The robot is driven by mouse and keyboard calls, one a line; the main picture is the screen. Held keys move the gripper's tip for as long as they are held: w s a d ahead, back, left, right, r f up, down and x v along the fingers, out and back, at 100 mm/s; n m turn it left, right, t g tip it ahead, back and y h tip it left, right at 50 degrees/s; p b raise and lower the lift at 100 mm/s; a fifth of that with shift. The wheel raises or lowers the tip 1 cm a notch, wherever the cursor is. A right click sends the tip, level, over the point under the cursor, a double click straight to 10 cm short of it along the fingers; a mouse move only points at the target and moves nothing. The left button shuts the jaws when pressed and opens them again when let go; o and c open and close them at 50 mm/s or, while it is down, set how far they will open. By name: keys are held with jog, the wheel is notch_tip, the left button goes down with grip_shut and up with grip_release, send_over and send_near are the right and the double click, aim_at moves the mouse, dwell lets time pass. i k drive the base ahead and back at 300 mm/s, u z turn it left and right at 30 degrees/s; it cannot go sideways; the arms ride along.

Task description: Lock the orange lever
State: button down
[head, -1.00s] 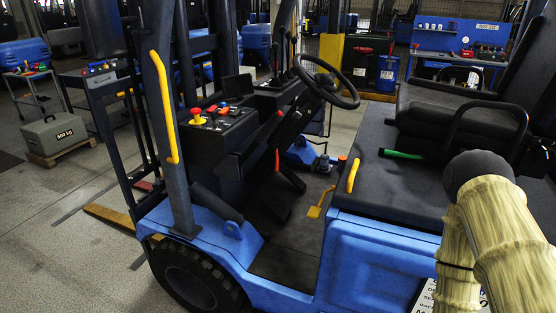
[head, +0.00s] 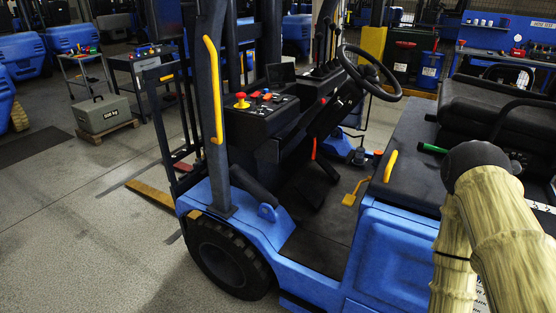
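A narrow orange-red lever (head: 314,148) stands in the open cab of the blue forklift (head: 395,250), below the dashboard and left of the steering column. It looks nearly upright; I cannot tell whether it is locked. A small red-orange knob (head: 378,154) shows farther right, near the seat side. My arm, in a pale sleeve with a dark rounded joint, fills the lower right of the head view, in front of the forklift's side. My gripper is outside the picture.
A dark post with a yellow grab handle (head: 213,90) stands at the cab's front left. A control panel (head: 262,102) and the steering wheel (head: 370,75) sit above the footwell. A grey weight box (head: 103,115) rests on a pallet. Floor at lower left is clear.

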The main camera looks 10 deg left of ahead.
aim_at(314, 134)
jog(key=u, duration=0.45)
jog(key=k, duration=0.5)
jog(key=u, duration=0.6)
jog(key=i, duration=1.05)
jog(key=z, duration=0.5)
